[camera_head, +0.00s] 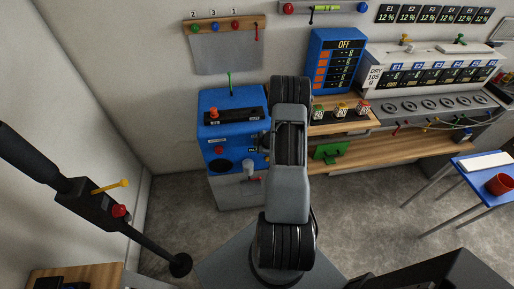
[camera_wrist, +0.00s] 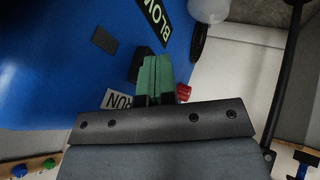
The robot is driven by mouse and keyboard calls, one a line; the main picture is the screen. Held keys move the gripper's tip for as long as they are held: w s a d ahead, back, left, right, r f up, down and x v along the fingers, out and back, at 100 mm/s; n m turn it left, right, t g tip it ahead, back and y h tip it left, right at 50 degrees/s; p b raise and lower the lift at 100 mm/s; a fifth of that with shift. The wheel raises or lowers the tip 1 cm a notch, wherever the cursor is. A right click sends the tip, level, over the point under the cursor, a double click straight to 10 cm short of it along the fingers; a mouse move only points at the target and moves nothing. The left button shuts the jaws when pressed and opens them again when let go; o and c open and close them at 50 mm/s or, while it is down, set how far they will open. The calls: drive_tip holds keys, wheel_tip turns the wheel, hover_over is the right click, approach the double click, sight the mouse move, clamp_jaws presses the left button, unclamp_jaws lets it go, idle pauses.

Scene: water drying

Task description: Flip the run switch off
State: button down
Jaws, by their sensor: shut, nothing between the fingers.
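The blue machine (camera_head: 217,98) stands against the back wall in the head view, with its right side hidden by my arm. Its blue face (camera_wrist: 65,60) fills the left of the wrist view. A white RUN label (camera_wrist: 118,99) sits just left of my gripper (camera_wrist: 155,72), whose green fingers are shut and empty. A small black part (camera_wrist: 136,67), possibly the run switch, shows beside the fingers and is partly covered. I cannot tell its position or whether the fingers touch it. A red part (camera_wrist: 184,92) shows right of the fingers. My gripper is hidden in the head view.
A BLOW label (camera_wrist: 153,20) and a pale round knob (camera_wrist: 207,8) are near the fingers. A blue panel (camera_head: 335,65) reading OFF stands right of the machine, above a wooden shelf (camera_head: 345,127). A black post (camera_head: 90,205) stands left.

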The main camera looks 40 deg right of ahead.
drive_tip(key=shift+r, duration=0.25)
drive_tip(key=shift+r+p, duration=0.65)
drive_tip(key=shift+p, duration=0.15)
drive_tip(key=shift+a, duration=0.1)
drive_tip(key=s+a+f+v, duration=0.1)
drive_tip(key=v, duration=1.1)
drive_tip(key=shift+s+a+r, duration=0.2)
drive_tip(key=shift+s+a, duration=0.2)
drive_tip(key=shift+a, duration=0.05)
